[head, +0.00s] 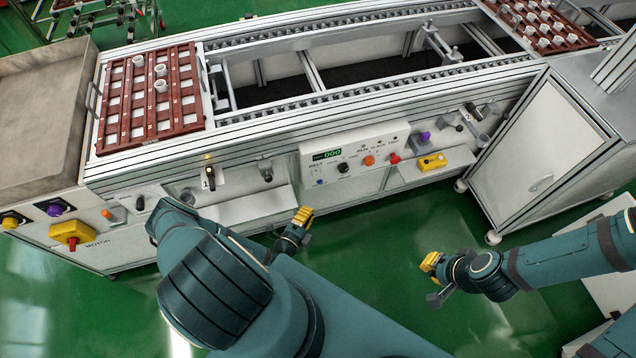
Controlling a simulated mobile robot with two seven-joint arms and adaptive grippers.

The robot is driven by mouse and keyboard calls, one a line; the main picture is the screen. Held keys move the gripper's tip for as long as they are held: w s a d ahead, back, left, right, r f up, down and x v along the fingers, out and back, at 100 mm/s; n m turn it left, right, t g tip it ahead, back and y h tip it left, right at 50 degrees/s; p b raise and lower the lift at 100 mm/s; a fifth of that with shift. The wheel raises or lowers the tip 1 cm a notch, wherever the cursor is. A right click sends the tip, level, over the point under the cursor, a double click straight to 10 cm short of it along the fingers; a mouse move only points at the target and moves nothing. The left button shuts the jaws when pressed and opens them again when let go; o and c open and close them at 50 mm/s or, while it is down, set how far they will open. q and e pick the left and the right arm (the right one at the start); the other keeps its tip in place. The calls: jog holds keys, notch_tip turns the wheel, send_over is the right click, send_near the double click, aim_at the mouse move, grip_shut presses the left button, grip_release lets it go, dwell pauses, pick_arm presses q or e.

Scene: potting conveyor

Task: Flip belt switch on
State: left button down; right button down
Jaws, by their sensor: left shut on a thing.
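The control panel (356,155) is on the front of the conveyor, with a green-lit display (327,155). Under its BELT label is a small switch (319,181); its position is too small to tell. To its right are a black knob (343,168), an orange button (369,160) and a red button (394,158). My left gripper (302,218) is low in front of the machine, below and left of the panel, apart from the switch. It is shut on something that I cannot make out. My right gripper (432,270) hangs over the green floor, below the panel; its jaw gap is unclear.
A brown tray (124,115) with white pots sits at the conveyor's left end, another tray (545,25) at the far right. A yellow object (432,162) is on the front ledge right of the panel. A white cabinet (540,140) stands at right. Floor between my grippers is clear.

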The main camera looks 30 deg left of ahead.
pick_arm(q)
jog(key=shift+w, duration=0.1)
jog(key=b, duration=0.1)
send_near(316, 172)
jog(key=w+d+f, duration=0.3)
jog(key=w+d, duration=0.1)
jog(key=w, duration=0.1)
jog(key=shift+w+a+f+b, duration=0.15)
jog(key=shift+w+a+b, duration=0.2)
jog(key=shift+w+a, duration=1.05)
